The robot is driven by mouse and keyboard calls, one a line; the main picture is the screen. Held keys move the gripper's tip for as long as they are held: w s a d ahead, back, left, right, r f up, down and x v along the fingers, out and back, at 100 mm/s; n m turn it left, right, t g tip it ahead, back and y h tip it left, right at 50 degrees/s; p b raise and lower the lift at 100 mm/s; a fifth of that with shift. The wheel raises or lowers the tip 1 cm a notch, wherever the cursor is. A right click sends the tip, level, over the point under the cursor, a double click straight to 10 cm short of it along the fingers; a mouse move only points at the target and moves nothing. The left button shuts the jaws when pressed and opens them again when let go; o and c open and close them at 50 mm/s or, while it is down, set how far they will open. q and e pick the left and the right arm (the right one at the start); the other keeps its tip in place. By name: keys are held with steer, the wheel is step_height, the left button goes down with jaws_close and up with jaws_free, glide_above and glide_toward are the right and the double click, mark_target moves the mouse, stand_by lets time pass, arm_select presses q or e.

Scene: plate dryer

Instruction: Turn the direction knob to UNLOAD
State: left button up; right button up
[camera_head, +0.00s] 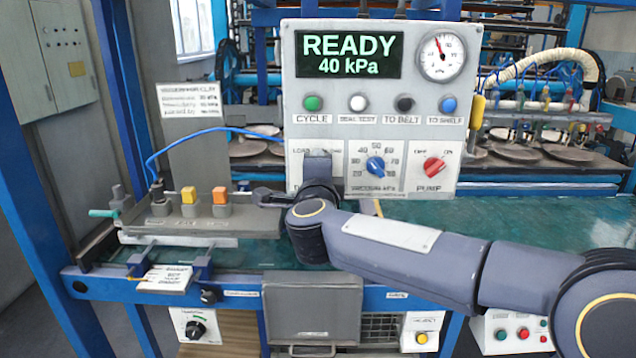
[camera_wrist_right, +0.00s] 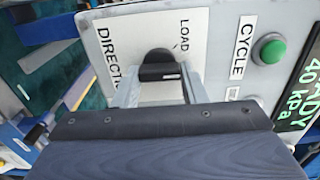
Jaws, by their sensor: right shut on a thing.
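The control panel (camera_head: 470,120) carries the direction knob, which is hidden behind my right gripper (camera_head: 318,168) in the head view. The right wrist view shows the black knob (camera_wrist_right: 158,62) on the white plate, with the words LOAD (camera_wrist_right: 184,38) and part of DIRECTION beside it. My right gripper (camera_wrist_right: 158,84) is shut on the knob, with one finger on each side. The UNLOAD label is not readable, and I cannot tell exactly which way the knob points. My left gripper is not in view.
The display (camera_head: 349,54) reads READY 40 kPa. A blue pressure knob (camera_head: 375,165) and a red pump knob (camera_head: 433,167) sit right of my gripper. Push buttons run above. A grey fixture (camera_head: 200,218) with yellow and orange blocks stands at the left.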

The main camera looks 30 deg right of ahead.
steer(key=shift+a+f+m+b, duration=0.1)
steer(key=shift+f+m+b, duration=0.1)
steer(key=shift+m+b, duration=1.7)
steer(key=shift+f+m+b, duration=0.15)
steer(key=shift+m+b, duration=1.2)
steer(key=shift+m, duration=1.35)
steer(key=o, duration=1)
steer(key=shift+r, duration=0.15)
steer(key=v, duration=0.7)
steer(key=shift+s+a, duration=0.2)
steer(key=shift+s, duration=0.15)
